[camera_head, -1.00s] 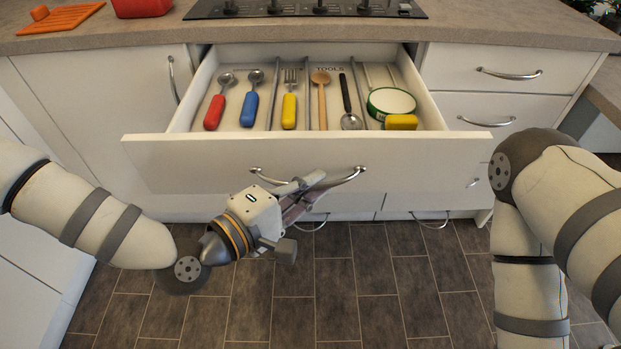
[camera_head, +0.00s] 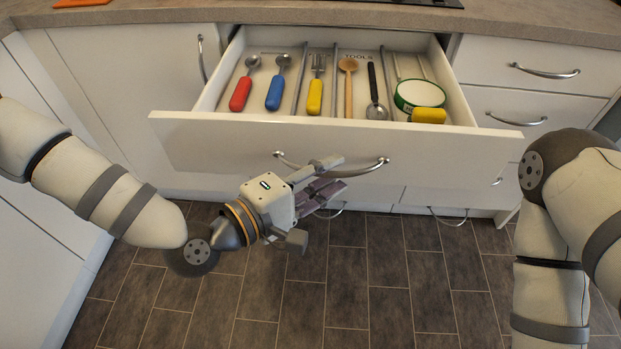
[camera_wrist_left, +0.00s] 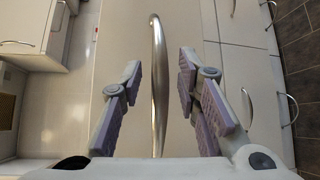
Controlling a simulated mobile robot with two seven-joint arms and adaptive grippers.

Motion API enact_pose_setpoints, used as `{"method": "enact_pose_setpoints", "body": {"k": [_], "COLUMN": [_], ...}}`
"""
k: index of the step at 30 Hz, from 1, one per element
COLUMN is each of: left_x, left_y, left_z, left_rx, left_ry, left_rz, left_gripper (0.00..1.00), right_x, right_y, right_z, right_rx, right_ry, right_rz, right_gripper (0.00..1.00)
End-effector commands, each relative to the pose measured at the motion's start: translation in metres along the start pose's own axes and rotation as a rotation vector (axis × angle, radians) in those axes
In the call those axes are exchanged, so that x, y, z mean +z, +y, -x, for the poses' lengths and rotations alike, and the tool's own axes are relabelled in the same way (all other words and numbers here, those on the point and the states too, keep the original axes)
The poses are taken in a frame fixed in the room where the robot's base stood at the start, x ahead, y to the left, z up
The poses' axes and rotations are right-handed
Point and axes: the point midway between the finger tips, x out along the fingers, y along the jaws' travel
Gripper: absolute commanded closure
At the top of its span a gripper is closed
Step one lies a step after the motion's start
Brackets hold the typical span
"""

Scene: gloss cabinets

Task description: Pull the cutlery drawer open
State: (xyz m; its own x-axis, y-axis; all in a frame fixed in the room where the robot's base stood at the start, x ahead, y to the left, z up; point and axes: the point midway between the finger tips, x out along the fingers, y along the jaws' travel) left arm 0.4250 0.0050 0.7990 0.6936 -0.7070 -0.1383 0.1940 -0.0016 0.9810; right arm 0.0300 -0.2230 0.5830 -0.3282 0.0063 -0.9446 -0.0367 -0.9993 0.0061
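The cutlery drawer (camera_head: 220,145) stands well open below the worktop in the head view, its cutlery showing inside. Its curved metal handle (camera_head: 371,168) is on the white front and runs upright through the left wrist view (camera_wrist_left: 158,85). My left gripper (camera_head: 336,174) is at the handle. In the wrist view its two fingers are apart, one on each side of the handle, with gaps showing between the pads and the bar. My right arm (camera_head: 550,230) shows at the right; its gripper is outside the frames.
The drawer holds red (camera_head: 240,94), blue (camera_head: 275,93) and yellow-handled (camera_head: 314,97) cutlery, a wooden spoon (camera_head: 348,85) and a green-rimmed white round item (camera_head: 419,95). Closed drawers (camera_head: 525,75) are at the right. The tiled floor (camera_head: 340,290) below is clear.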

Motion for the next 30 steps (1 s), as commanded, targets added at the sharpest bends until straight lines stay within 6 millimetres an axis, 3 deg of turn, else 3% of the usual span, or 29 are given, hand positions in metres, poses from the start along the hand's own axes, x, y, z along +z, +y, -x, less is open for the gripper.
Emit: {"method": "enact_pose_setpoints", "body": {"k": [6,12,16,27,30], "left_x": [-0.001,-0.001,0.000,0.000,0.006], "left_y": [0.001,0.001,0.001,0.001,-0.012], "left_z": [0.059,0.098,0.107,0.107,0.108], "left_rx": [0.000,0.001,0.002,0.001,-0.050], "left_ry": [0.005,0.003,0.001,0.000,-0.012], "left_rz": [0.004,0.002,0.002,0.002,-0.007], "left_gripper": [0.70,0.70,0.70,0.70,0.70], "right_x": [0.000,0.000,0.000,0.000,-0.001], "right_y": [0.000,0.000,0.000,0.000,0.000], "right_z": [0.000,0.000,0.000,0.000,0.002], "right_rx": [0.000,0.000,0.000,0.000,-0.001], "right_ry": [0.000,0.000,0.000,0.000,0.005], "right_rz": [0.000,0.000,0.000,0.000,0.000], "right_gripper": [0.60,0.60,0.60,0.60,0.60]}}
